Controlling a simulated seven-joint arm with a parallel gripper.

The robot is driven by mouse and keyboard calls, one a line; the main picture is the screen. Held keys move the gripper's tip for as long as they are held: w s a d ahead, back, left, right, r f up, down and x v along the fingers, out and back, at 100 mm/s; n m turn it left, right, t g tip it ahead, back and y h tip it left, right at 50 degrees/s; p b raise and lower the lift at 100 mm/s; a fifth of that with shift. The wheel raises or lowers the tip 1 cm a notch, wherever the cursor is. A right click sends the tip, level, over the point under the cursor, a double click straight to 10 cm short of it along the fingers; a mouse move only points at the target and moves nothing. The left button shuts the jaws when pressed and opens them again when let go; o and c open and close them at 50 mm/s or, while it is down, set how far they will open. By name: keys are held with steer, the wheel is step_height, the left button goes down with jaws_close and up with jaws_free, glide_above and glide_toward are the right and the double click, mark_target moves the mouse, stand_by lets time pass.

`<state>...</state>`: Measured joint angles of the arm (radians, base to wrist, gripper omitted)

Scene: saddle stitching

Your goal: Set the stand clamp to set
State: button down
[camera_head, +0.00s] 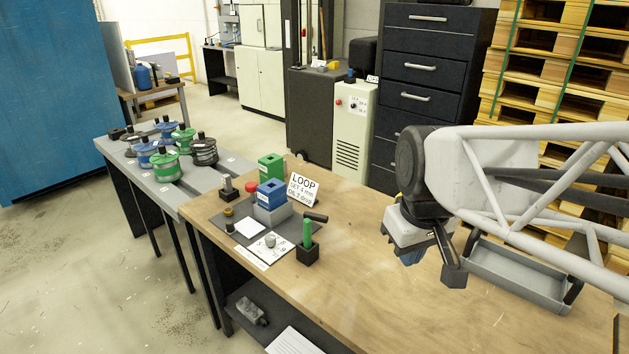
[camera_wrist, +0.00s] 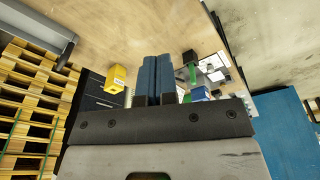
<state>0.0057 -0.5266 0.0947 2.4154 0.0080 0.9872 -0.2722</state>
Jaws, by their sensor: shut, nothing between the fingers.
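No part is legibly labelled as the stand clamp, and I cannot tell its setting. Candidates in the head view are a round grey knob (camera_head: 270,241) on a marked white plate (camera_head: 262,252) and a small dark fixture with an upright post (camera_head: 228,188). A blue block (camera_head: 271,192) sits on a grey base (camera_head: 271,214) beside them. My gripper (camera_head: 411,258) is above the wooden bench, well to the right of these parts and touching none of them. Its blue fingers, also in the wrist view (camera_wrist: 157,58), are together and empty.
A green-handled tool (camera_head: 307,233) stands in a black holder, near the LOOP sign (camera_head: 303,186). A green block (camera_head: 270,167) is behind the blue one. A grey tray (camera_head: 515,275) lies at right. The bench (camera_head: 380,300) is clear between. Spools (camera_head: 165,160) occupy the left table.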

mark_target(316, 217)
steer(key=w+a+n+g+y, duration=0.1)
steer(key=w+a+n+g, duration=0.15)
steer(key=w+n, duration=1.85)
steer(key=w+f+n+g, duration=0.1)
steer(key=w+f, duration=0.4)
steer(key=w, duration=0.5)
steer(key=w+a+f+n+g, duration=0.1)
steer(key=w+f+n, duration=0.2)
steer(key=w, duration=0.8)
steer(key=w+f+n+g, duration=0.1)
steer(key=w+f+n, duration=0.2)
steer(key=w+f, duration=0.4)
steer(key=w, duration=0.3)
steer(key=shift+w+a+y, duration=0.4)
steer(key=shift+f+g, duration=0.1)
steer(key=shift+g, duration=0.15)
steer(key=x, duration=0.9)
steer(key=shift+f, duration=0.1)
steer(key=s, duration=0.1)
steer(key=s+a, duration=0.1)
steer(key=shift+s+a+f, duration=0.1)
steer(key=shift+s+f, duration=0.15)
steer(key=shift+s+a, duration=0.3)
steer(key=shift+s, duration=0.45)
steer(key=shift+m, duration=0.3)
